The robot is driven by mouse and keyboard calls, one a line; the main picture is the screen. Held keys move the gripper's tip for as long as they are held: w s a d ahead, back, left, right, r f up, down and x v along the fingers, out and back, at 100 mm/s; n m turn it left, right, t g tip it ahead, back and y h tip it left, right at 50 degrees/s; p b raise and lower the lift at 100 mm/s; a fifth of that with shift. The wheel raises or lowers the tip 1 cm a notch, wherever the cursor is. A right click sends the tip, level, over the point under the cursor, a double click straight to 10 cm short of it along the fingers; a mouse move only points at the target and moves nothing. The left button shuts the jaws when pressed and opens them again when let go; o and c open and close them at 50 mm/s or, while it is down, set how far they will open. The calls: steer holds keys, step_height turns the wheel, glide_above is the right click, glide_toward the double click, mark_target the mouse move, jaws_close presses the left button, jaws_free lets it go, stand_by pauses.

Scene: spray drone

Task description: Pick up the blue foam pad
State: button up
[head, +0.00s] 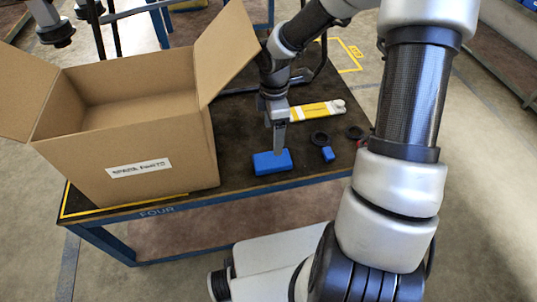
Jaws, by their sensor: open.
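A blue rectangular block (272,162), which looks like the foam pad, lies flat on the dark top of the work table (235,172), right of the cardboard box. My gripper (280,148) points down with its fingertips at the far edge of the blue block. It is seen nearly edge-on, so the gap between the fingers is hard to see. It is open, and the block still lies on the table. I cannot tell whether the fingers touch the block or hang just above or behind it.
A large open cardboard box (165,150) stands left of the gripper, its right flap close to my arm. A small blue piece (328,154), dark rings (319,138) and a yellow-and-white tool (318,109) lie to the right. Table's front edge is close to the block.

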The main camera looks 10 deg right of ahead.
steer(key=b, duration=0.2)
glide_above(272, 159)
step_height(272, 159, down, 6)
steer(key=shift+d+r, duration=0.1)
step_height(272, 159, down, 6)
steer(key=b, duration=0.2)
steer(key=shift+r+b, duration=0.1)
steer(key=shift+b, duration=0.2)
steer(key=shift+r, duration=0.1)
steer(key=c, duration=1.1)
